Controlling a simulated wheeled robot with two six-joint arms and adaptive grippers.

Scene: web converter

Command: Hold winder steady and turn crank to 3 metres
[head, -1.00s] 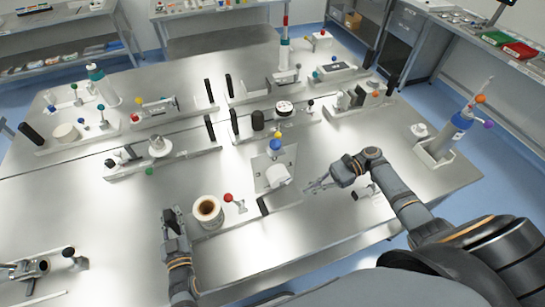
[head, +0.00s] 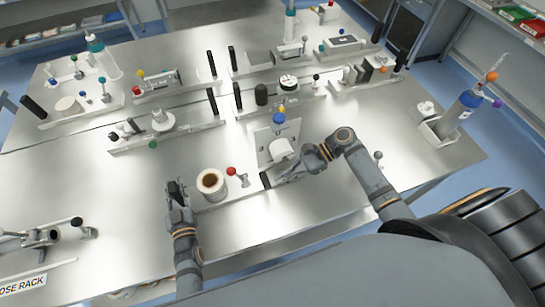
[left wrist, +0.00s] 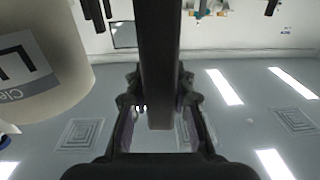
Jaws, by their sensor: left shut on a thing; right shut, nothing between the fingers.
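The winder appears as a low base with a pale roll (head: 212,184) with a brown core. A red-knobbed crank (head: 231,171) stands beside the roll. My left gripper (head: 176,188) is left of the roll and shut on a dark upright grip; the left wrist view shows this dark bar (left wrist: 160,60) between the fingers. The grip's foot is hidden there. My right gripper (head: 285,175) is shut and empty, to the right of the crank and apart from it. It is close to a black post (head: 265,180) and a white rounded part (head: 281,149).
An upright plate (head: 262,140) with a blue knob (head: 279,118) stands behind my right gripper. Several fixtures with black posts line the table's back. A bottle in a holder (head: 459,118) stands at the right. The table front (head: 270,215) is clear.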

